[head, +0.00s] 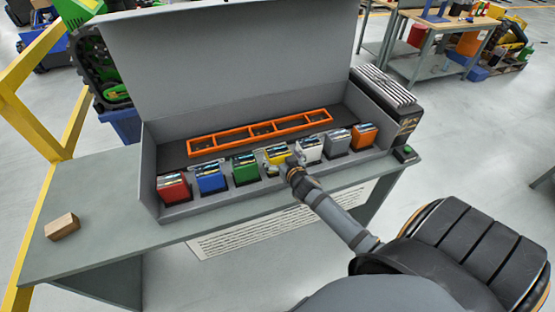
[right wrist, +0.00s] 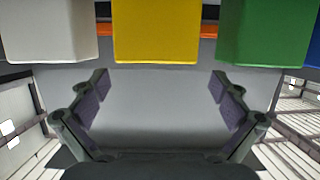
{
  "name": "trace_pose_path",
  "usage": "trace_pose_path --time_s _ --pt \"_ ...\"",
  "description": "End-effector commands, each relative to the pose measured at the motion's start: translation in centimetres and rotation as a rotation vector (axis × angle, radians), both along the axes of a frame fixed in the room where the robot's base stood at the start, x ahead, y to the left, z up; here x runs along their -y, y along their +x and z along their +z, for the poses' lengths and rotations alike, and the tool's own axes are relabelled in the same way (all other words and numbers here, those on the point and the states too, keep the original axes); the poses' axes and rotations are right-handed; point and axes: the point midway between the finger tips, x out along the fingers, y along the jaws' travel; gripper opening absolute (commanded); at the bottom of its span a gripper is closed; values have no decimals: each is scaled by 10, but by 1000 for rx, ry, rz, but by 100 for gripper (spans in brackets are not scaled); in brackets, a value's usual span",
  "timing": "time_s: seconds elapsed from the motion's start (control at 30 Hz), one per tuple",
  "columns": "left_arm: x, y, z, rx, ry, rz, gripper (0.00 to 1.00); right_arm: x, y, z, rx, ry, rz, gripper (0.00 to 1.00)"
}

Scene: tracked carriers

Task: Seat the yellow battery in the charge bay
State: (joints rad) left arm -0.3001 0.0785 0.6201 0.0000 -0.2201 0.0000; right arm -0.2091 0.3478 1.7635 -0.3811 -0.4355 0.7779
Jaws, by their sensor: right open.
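The yellow battery (head: 277,155) stands in the middle of a row of coloured batteries inside an open grey case (head: 148,165). It also shows at the top centre of the right wrist view (right wrist: 157,32). My right gripper (head: 280,160) is at the yellow battery's front. In the right wrist view the gripper (right wrist: 158,84) is open and empty, its fingers spread wider than the yellow battery, whose lower end is ahead of them. An orange frame (head: 222,141) with several compartments lies behind the row; I cannot tell whether it is the charge bay. My left gripper is not in view.
Close neighbours are the green battery (head: 245,169) and white battery (head: 309,148). Red, blue, grey and orange batteries fill out the row. The raised lid (head: 230,60) stands behind. A wooden block (head: 62,226) lies on the table (head: 120,225), at left. A finned dark unit (head: 388,100) stands at right.

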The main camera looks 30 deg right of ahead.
Motion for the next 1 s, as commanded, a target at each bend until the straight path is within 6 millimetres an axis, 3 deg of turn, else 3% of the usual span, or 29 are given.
trace_pose_path --time_s 0.4,0.67,1.0 --pt "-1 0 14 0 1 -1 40 14 41 -21 0 3 -2 100" --pt "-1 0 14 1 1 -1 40 15 44 -23 -1 1 1 100" --pt "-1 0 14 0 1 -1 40 15 44 -23 -1 1 0 56"
